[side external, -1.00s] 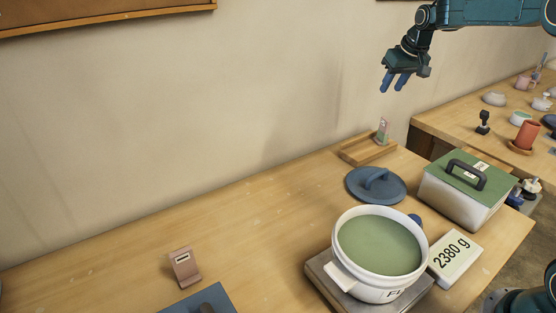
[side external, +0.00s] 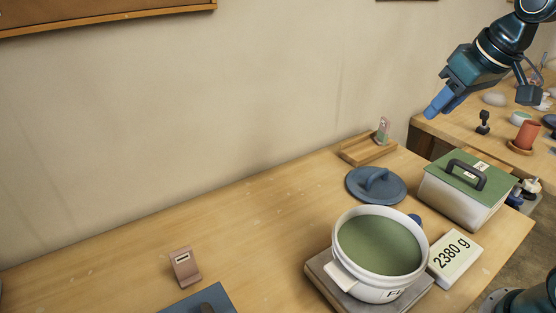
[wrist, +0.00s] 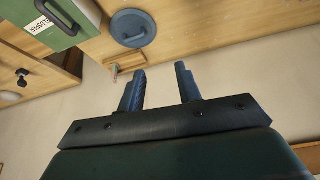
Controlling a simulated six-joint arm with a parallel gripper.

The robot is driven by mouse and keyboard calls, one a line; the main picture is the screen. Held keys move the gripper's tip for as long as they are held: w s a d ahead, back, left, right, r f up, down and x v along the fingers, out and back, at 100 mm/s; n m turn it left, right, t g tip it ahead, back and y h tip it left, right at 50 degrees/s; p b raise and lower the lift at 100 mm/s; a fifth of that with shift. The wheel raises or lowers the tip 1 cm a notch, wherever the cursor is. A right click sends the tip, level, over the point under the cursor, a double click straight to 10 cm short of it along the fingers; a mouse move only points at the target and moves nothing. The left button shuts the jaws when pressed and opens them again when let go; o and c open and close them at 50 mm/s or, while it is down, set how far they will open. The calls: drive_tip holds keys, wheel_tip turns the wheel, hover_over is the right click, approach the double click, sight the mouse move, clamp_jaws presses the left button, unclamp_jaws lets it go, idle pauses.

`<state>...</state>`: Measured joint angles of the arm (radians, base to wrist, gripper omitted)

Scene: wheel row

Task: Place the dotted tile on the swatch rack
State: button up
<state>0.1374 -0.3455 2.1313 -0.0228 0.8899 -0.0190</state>
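A wooden rack (side external: 352,155), which looks like the swatch rack, stands against the wall at the back of the bench. A small greenish and pink tile (side external: 382,131) stands upright on it; I cannot make out dots on it. The rack shows small in the wrist view (wrist: 128,60), partly behind a finger. A pinkish-brown tile-like piece (side external: 183,266) with a pale label leans upright at the front left. My gripper (side external: 432,111) is high above the right part of the bench, away from both. In the wrist view its fingers (wrist: 160,74) are apart with nothing between them.
A white pot (side external: 350,245) of green glaze stands on a scale with a 2380 g display (side external: 455,257). A blue lid (side external: 375,185) and a green-topped box (side external: 455,195) are behind it. The left middle of the bench is clear.

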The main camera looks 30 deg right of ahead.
drive_tip(key=s+a+f, duration=0.2)
drive_tip(key=s, duration=0.4)
drive_tip(key=s+a+f+n, duration=0.1)
drive_tip(key=s+f, duration=0.2)
drive_tip(key=s, duration=0.3)
drive_tip(key=shift+s+a+f+y, duration=0.15)
drive_tip(key=shift+s+a+y, duration=0.15)
drive_tip(key=shift+a, duration=0.1)
